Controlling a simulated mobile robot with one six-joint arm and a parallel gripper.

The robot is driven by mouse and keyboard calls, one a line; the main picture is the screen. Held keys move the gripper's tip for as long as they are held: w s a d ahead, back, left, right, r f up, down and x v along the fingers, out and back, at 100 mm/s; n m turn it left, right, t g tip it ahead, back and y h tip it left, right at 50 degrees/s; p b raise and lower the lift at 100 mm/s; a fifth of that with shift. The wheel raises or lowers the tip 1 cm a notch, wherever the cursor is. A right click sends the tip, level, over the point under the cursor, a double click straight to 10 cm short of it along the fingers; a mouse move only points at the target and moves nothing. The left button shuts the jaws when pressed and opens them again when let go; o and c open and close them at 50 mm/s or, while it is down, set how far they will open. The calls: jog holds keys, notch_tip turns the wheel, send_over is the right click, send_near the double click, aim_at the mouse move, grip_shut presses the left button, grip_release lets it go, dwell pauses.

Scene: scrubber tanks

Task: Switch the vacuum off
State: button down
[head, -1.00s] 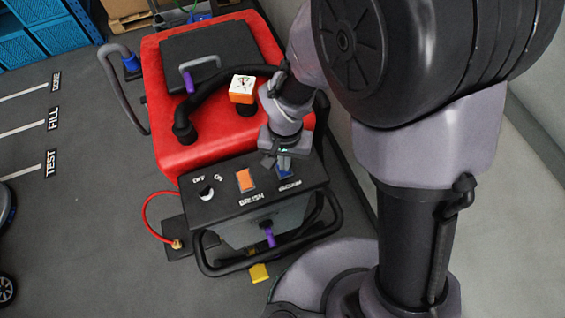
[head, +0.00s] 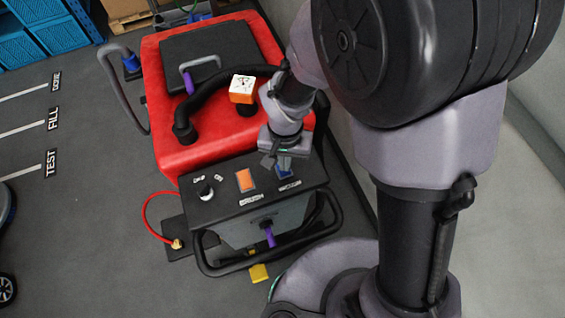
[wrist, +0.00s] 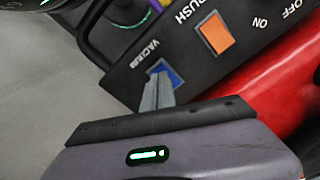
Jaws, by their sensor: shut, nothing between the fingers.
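The vacuum switch is a blue rocker (wrist: 166,73) on the black control panel, beside the label reading VACUUM in the wrist view. It also shows in the head view (head: 285,172), partly behind my gripper. My gripper (wrist: 152,101) is shut and empty, with its fingertips at the blue switch. In the head view my gripper (head: 280,163) is over the right part of the panel. I cannot tell whether the fingertips touch the switch, nor which way the rocker is tilted.
The orange brush switch (wrist: 215,33) sits beside the blue one; it also shows in the head view (head: 245,180). An OFF/ON knob (head: 205,191) is at the panel's left. A black handlebar (head: 270,262) curves along the front. The red machine body (head: 185,110) lies behind the panel.

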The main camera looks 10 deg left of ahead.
jog(key=shift+f+b, duration=0.9)
jog(key=shift+f, duration=0.05)
dwell(0.5)
notch_tip(320, 180, up, 7)
jog(key=p, duration=0.5)
jog(key=shift+r, duration=0.15)
